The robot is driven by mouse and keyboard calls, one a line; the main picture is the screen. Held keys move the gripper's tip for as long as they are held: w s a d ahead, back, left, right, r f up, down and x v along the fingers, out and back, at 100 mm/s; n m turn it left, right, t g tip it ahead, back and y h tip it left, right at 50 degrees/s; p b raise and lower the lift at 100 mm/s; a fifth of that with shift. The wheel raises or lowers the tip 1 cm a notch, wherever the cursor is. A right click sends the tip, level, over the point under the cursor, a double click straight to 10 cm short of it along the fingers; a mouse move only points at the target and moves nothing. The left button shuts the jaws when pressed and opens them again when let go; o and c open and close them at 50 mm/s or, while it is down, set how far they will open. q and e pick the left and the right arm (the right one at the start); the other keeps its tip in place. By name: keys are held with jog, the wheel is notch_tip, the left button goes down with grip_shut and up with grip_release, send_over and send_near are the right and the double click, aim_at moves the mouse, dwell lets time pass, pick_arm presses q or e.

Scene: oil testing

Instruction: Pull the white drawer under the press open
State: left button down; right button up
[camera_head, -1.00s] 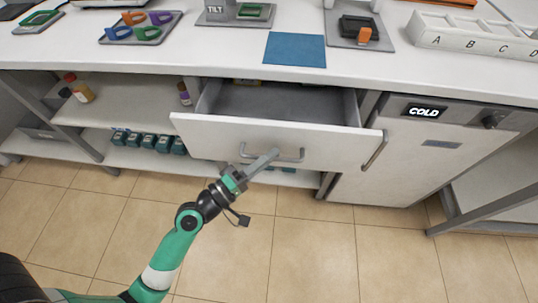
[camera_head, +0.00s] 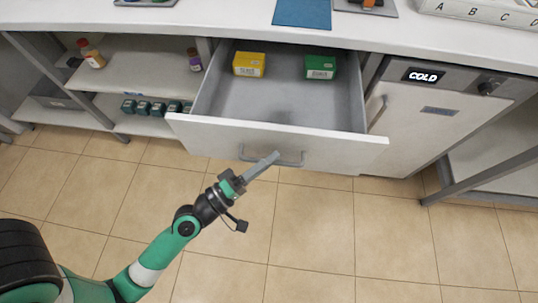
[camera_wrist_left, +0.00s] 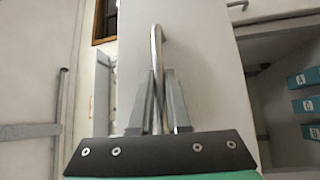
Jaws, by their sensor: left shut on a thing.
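The white drawer (camera_head: 330,146) is pulled well out from under the counter in the head view. A yellow box (camera_head: 249,64) and a green box (camera_head: 320,67) stand inside it near the back. My left gripper (camera_head: 275,156) is shut on the drawer's grey bar handle (camera_head: 290,162). In the left wrist view the fingers (camera_wrist_left: 158,80) close around the handle (camera_wrist_left: 156,45) on the white drawer front (camera_wrist_left: 200,55). My right gripper does not show.
A white cabinet marked COLD (camera_head: 408,125) with its own handle stands to the right. Open shelves (camera_head: 140,80) with bottles and small teal boxes are at the left. A blue mat (camera_head: 302,13) lies on the counter (camera_head: 220,20). The tiled floor in front is clear.

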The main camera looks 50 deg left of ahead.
pick_arm(q)
jog(key=c, duration=0.9)
grip_release()
jog(key=shift+s, duration=0.1)
jog(key=shift+s+f+b, duration=0.25)
jog(key=shift+s+b, duration=0.05)
jog(key=shift+b, duration=0.05)
jog(key=s+b, duration=0.1)
jog(key=s, duration=0.2)
jog(key=s+b, duration=0.1)
jog(key=s, duration=0.3)
jog(key=s+f+b, duration=0.1)
jog(key=s, duration=0.2)
jog(key=shift+s+a, duration=0.15)
jog(key=shift+s, duration=0.2)
